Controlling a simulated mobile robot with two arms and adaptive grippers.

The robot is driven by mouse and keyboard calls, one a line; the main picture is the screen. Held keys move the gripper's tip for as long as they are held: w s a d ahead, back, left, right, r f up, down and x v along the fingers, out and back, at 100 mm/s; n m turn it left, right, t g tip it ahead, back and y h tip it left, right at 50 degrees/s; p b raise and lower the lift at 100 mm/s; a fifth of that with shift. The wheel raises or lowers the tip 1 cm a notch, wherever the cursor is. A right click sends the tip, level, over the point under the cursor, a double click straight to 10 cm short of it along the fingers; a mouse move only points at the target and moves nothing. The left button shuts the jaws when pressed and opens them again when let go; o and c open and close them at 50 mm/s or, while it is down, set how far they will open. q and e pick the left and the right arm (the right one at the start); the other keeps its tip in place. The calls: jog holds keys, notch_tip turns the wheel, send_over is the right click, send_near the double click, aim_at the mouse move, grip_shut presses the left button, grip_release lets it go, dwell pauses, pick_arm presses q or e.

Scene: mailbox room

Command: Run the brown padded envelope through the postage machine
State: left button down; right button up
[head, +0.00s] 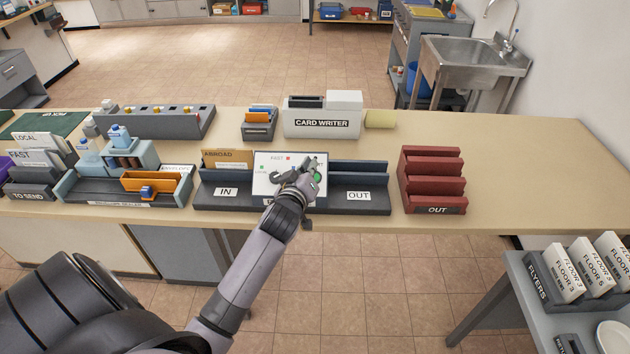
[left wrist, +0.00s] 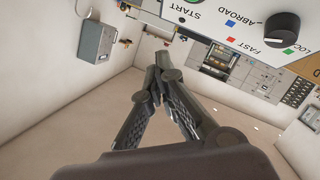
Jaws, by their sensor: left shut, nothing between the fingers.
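The postage machine (head: 210,197) stands on the counter with an IN tray on the left, an OUT tray on the right and a white control panel (head: 268,180) between them. A brown envelope (head: 240,157) marked ABROAD stands in the IN side. The OUT side looks empty. My left gripper (head: 308,170) is shut and empty in front of the panel's right part, by a green button (head: 318,178); I cannot tell if it touches. The left wrist view shows the shut fingers (left wrist: 162,62) below the panel's START label and its black dial (left wrist: 282,28). My right gripper is out of view.
An envelope sealer (head: 75,190) stands left of the machine, with TO SEND racks beyond it. A red OUT rack (head: 432,182) is on the right, and a card writer (head: 322,118) behind. The counter's right end is clear. A flyer stand (head: 545,290) is at lower right.

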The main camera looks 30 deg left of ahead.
pick_arm(q)
jog(key=f+b, duration=0.1)
jog(key=w+a+f+b, duration=0.1)
jog(key=w+f+b, duration=0.1)
jog(key=f, duration=0.1)
jog(key=shift+a, duration=0.15)
jog(key=shift+w+a+f+b, duration=0.2)
jog(key=shift+w+f+b, duration=0.15)
jog(key=shift+f+b, duration=0.1)
jog(key=shift+w+a+f+b, duration=0.2)
jog(key=shift+w+f+b, duration=0.15)
jog(key=shift+f+b, duration=0.1)
dwell(0.6)
jog(key=shift+w+a+f, duration=0.15)
jog(key=shift+w+f, duration=0.05)
jog(key=shift+f, duration=0.1)
